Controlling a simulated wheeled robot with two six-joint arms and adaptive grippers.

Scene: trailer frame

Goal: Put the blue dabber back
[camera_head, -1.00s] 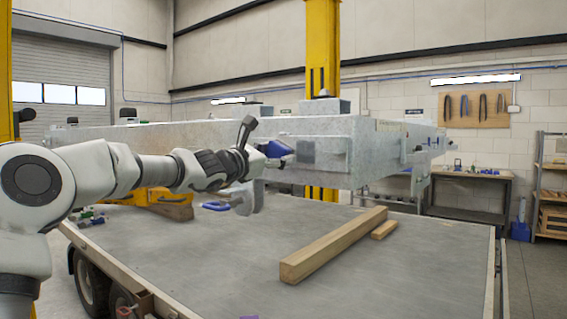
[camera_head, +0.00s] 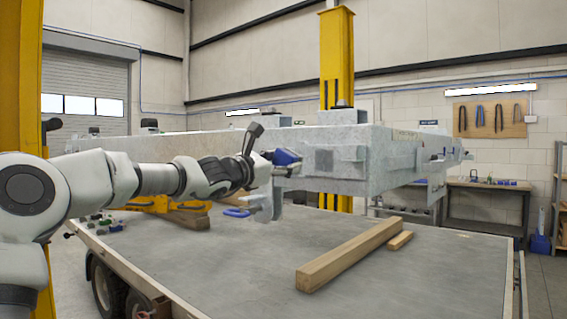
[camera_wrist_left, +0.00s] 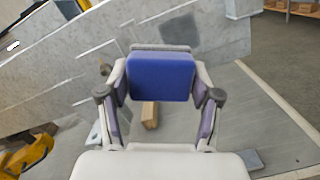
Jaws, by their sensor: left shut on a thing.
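The blue dabber (camera_head: 286,157) is at the tip of my left arm in the head view, in front of the side of the grey metal frame (camera_head: 340,158). My left gripper (camera_head: 272,160) is shut on it. In the left wrist view the dabber's broad blue face (camera_wrist_left: 160,77) shows between the two fingers of the left gripper (camera_wrist_left: 160,100). I cannot tell whether the dabber touches the frame behind it. My right gripper is not in view.
A blue-handled clamp (camera_head: 238,212) hangs below the gripper. A long timber (camera_head: 350,255) and a short one (camera_head: 399,240) lie on the trailer deck (camera_head: 235,265). Small items (camera_head: 105,222) lie at the deck's left edge. A workbench (camera_head: 485,187) stands at the back right.

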